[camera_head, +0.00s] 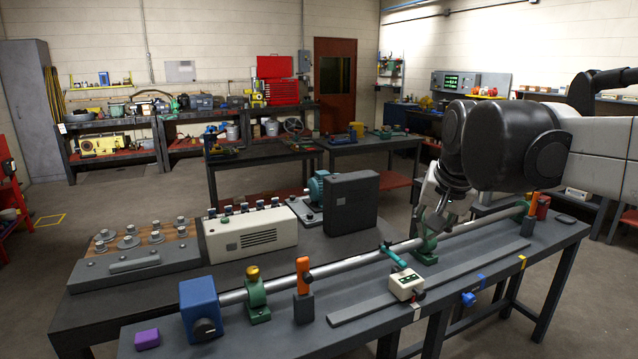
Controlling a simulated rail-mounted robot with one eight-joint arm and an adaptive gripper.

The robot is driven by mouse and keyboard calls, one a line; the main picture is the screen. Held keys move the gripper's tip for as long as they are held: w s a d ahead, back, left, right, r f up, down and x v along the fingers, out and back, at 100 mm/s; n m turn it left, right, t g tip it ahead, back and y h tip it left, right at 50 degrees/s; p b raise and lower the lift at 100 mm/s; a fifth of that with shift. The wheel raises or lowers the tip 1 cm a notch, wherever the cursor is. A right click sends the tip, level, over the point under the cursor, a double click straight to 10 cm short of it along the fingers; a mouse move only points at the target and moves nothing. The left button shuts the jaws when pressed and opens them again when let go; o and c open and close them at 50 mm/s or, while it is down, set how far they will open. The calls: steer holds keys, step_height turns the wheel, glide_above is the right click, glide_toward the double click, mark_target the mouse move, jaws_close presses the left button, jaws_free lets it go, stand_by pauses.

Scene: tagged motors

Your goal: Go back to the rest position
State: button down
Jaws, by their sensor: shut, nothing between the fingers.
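My gripper (432,222) hangs at the end of my arm at the right of the head view, pointing down over the long front bench. It is shut and holds nothing. Its fingertips are close to the long metal shaft (350,262) and a green bearing stand (425,248); I cannot tell whether they touch. A blue motor block (199,305) sits at the left end of the shaft. My arm hides part of the bench's back right.
Orange-handled posts (303,276), a white box (405,286) and a purple block (147,338) stand on the bench. Behind are a cream unit (248,235), a dark box (351,203) and a tray of metal parts (135,262). The floor beyond is clear in places.

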steer(key=s+f+n+t, duration=0.1)
steer(key=s+f+n, duration=0.1)
steer(key=s+f, duration=0.4)
steer(key=s+f+n, duration=0.2)
steer(key=s+f, duration=0.5)
steer(key=s, duration=0.7)
steer(key=shift+a+t, duration=0.35)
steer(key=shift+t, duration=0.05)
steer(key=c, duration=2.4)
jaws_free()
steer(key=shift+f, duration=0.1)
